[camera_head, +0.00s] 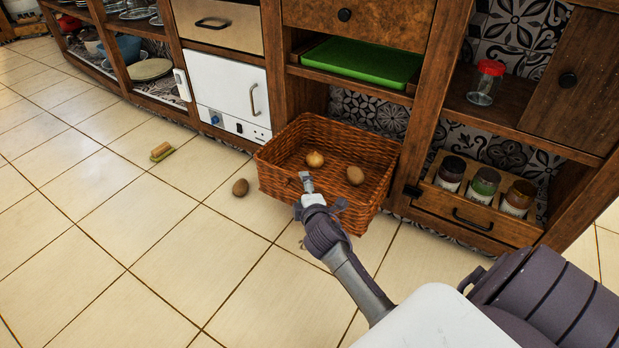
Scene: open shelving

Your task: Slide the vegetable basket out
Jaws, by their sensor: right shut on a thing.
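The vegetable basket (277,184) is brown woven wicker. It juts out of the low open bay of the wooden shelving over the tiled floor. Inside it lie an onion (315,160) and a potato (355,176). My right gripper (306,182) is at the basket's front wall, shut on its rim. The gripper and wrist hide part of the basket's front. My left gripper is not in view.
A potato (240,187) lies on the floor left of the basket, and a brush (161,152) lies farther left. A spice drawer with jars (467,211) is right of the basket. A green tray (362,63) sits on the shelf above. Floor at left is mostly clear.

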